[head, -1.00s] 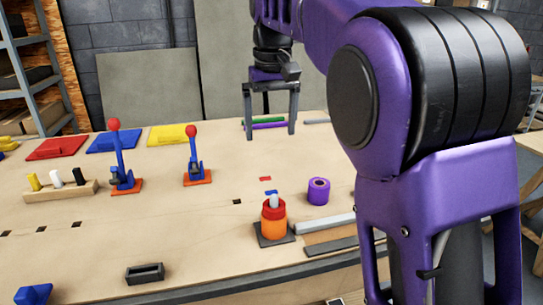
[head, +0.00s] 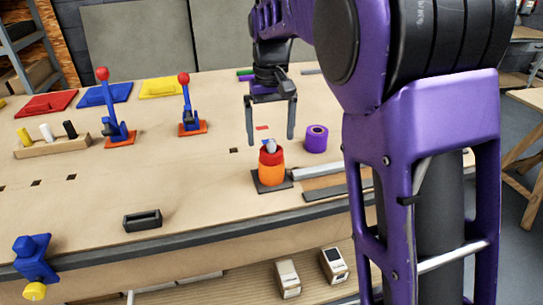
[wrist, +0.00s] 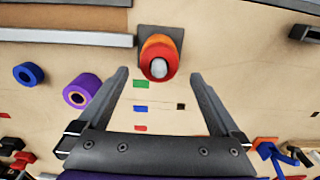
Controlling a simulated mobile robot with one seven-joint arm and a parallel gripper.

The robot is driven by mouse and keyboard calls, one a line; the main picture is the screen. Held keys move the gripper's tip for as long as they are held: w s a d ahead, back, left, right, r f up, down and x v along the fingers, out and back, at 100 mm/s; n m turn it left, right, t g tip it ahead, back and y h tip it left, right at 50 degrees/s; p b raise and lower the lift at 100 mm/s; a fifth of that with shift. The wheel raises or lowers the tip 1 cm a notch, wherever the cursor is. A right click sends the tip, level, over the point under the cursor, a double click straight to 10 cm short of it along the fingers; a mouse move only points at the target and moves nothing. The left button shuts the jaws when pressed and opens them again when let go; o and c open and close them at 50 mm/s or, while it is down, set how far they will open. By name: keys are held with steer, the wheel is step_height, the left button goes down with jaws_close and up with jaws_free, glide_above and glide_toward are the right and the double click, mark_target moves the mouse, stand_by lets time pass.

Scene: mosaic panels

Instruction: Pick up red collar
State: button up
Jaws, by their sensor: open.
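The red collar (head: 272,156) sits on top of an orange collar (head: 271,174), both around an upright grey peg (head: 271,145) on a dark square base (head: 259,187). The stack also shows in the wrist view, with the red collar (wrist: 154,69) around the pale peg tip (wrist: 159,68). My gripper (head: 270,140) is open and empty. In the head view its fingers appear above and to either side of the peg. In the wrist view the stack lies between and beyond the fingertips, apart from them.
A purple ring (head: 316,139) stands close to the right of the stack. A grey bar (head: 318,170) lies to its lower right. Two blue levers with red knobs (head: 102,74) stand at the left. The table left of the stack is mostly clear.

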mark_target(271, 147)
step_height(271, 147, down, 4)
steer(key=shift+d+f+b, duration=0.1)
steer(key=shift+f+b, duration=0.05)
steer(key=shift+b, duration=0.15)
jaws_close()
stand_by(0.3)
